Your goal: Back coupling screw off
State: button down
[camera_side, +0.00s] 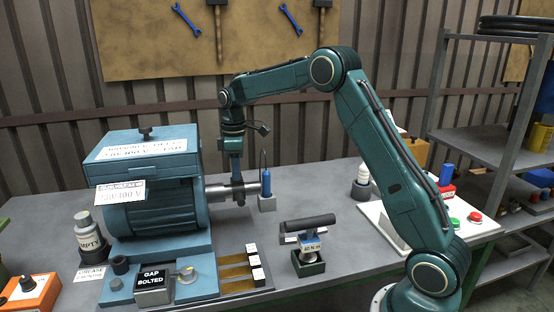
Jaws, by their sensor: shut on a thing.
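The coupling (238,190) is a dark grey metal piece on the shaft at the right side of the blue motor (150,195). My gripper (236,178) points straight down directly above the coupling, its tip at or very near the coupling's top. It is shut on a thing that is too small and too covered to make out. The back coupling screw cannot be picked out at this size. A blue hand tool (266,183) with a thin upright shank stands in a small grey block (267,203) just right of the coupling.
A dark-handled tool labelled 40 N m (310,240) stands in front, right of the coupling. The box marked GAP BOLTED (153,287) and a strip with white tags (240,272) lie in front of the motor. A white board (385,225) lies at right. Bench behind the coupling is clear.

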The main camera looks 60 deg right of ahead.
jog(key=shift+r, duration=0.1)
jog(key=c, duration=1.2)
grip_release()
jog(key=shift+c, duration=0.2)
notch_tip(320, 180, up, 14)
